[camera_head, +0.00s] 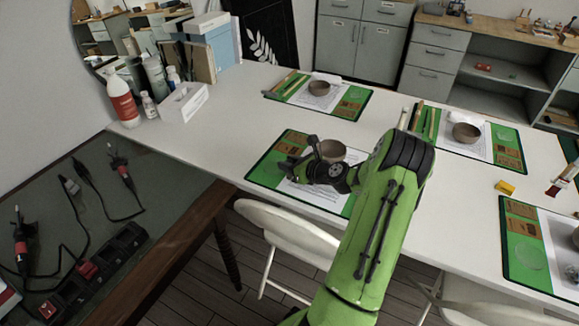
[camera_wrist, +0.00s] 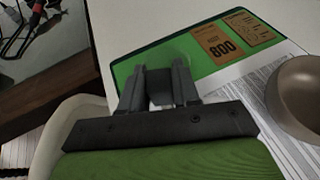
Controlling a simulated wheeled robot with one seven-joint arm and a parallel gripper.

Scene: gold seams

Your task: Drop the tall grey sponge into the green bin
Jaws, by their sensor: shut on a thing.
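My gripper (camera_head: 296,165) is over the near-left green mat on the white table. In the wrist view my gripper (camera_wrist: 160,84) is shut on a small dark grey block, the grey sponge (camera_wrist: 160,88), held between its two fingers. Most of the sponge is hidden by the fingers, and I cannot make it out clearly in the head view. I cannot tell whether it touches the mat. No green bin shows in either view.
The green mat (camera_head: 262,174) carries a sheet, brown cards and a brown bowl (camera_head: 332,150), which also shows at the right of the wrist view (camera_wrist: 298,95). A white chair (camera_head: 290,232) stands at the table's near edge. Bottles and a white box (camera_head: 183,103) stand back left.

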